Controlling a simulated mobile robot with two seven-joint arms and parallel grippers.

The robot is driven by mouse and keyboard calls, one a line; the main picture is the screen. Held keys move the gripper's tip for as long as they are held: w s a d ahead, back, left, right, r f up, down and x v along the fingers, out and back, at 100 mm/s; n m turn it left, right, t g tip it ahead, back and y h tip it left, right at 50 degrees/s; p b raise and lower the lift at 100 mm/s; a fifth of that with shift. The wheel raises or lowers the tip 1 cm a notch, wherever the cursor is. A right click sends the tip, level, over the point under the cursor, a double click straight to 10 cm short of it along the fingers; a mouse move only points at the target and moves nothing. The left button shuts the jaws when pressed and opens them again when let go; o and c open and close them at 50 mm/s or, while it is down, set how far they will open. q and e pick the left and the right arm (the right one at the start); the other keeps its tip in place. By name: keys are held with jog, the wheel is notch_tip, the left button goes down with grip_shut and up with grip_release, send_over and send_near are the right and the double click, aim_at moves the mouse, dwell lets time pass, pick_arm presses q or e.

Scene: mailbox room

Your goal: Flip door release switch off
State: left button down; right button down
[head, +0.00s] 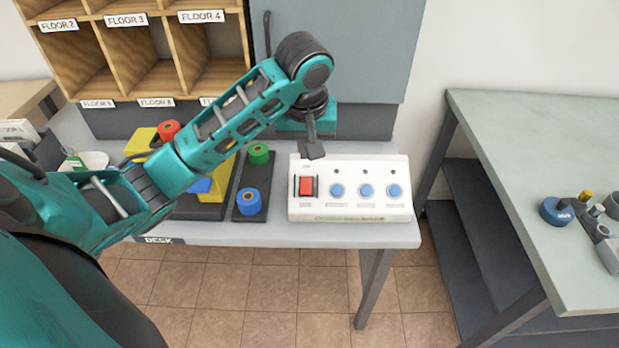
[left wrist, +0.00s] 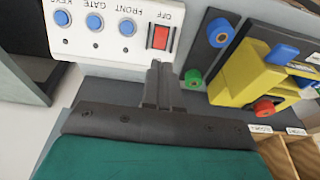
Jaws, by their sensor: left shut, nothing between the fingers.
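The white control box (head: 350,213) sits on the desk and also shows in the left wrist view (left wrist: 92,48). Its red rocker switch (head: 306,186) is at the box's left end, in a dark frame; the switch also shows in the left wrist view (left wrist: 160,37), near a label reading OFF. I cannot tell which way the rocker is tilted. My left gripper (head: 312,151) is shut and empty, pointing down just behind the switch and apart from it; its fingertips show in the left wrist view (left wrist: 160,72). My right gripper is not in view.
Three blue buttons (head: 366,191) are on the same box, right of the switch. Left of it stand a green roll (head: 258,153), a blue roll (head: 248,201) and a yellow device (left wrist: 247,80). Wooden pigeonholes (head: 150,75) are behind. A side table (head: 540,140) stands right.

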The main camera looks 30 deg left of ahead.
pick_arm(q)
jog(key=shift+f, duration=0.1)
dwell(0.3)
send_near(307, 189)
jog(key=x, duration=0.7)
dwell(0.3)
